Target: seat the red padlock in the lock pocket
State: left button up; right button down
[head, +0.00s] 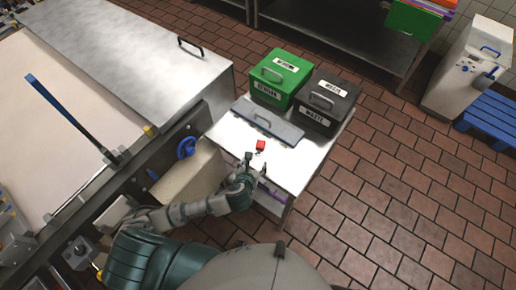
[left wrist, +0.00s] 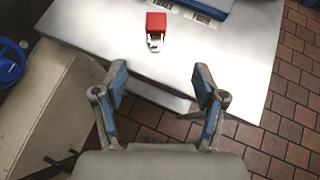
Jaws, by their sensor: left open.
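The red padlock (head: 260,145) lies on the white-grey table (head: 293,168), in front of a grey-blue panel with a handle. It also shows at the top of the left wrist view (left wrist: 156,21), with its silver shackle towards me. My left gripper (head: 256,164) is open and empty at the table's near edge, short of the padlock and apart from it. In the left wrist view its two blue-padded fingers (left wrist: 160,78) are spread wide, with the padlock beyond them, roughly centred. I cannot make out the lock pocket. My right gripper is not in view.
The grey-blue panel (head: 275,128) lies behind the padlock. A green bin (head: 268,93) and a black bin (head: 340,105) stand behind it. A blue handwheel (head: 186,148) and a conveyor bed are at the left. The tabletop right of the padlock is clear.

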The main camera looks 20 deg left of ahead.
pick_arm(q)
jog(key=b, duration=0.1)
send_near(260, 148)
jog(key=x, duration=0.4)
jog(key=shift+w+d+r, duration=0.1)
jog(key=shift+d+r, duration=0.05)
jog(key=shift+r, duration=0.1)
jog(key=x, duration=0.2)
jog(key=b+x, duration=0.1)
jog(key=x, duration=0.2)
jog(key=shift+a+f, duration=0.2)
jog(key=shift+f, duration=0.2)
jog(key=shift+r, duration=0.1)
grip_shut()
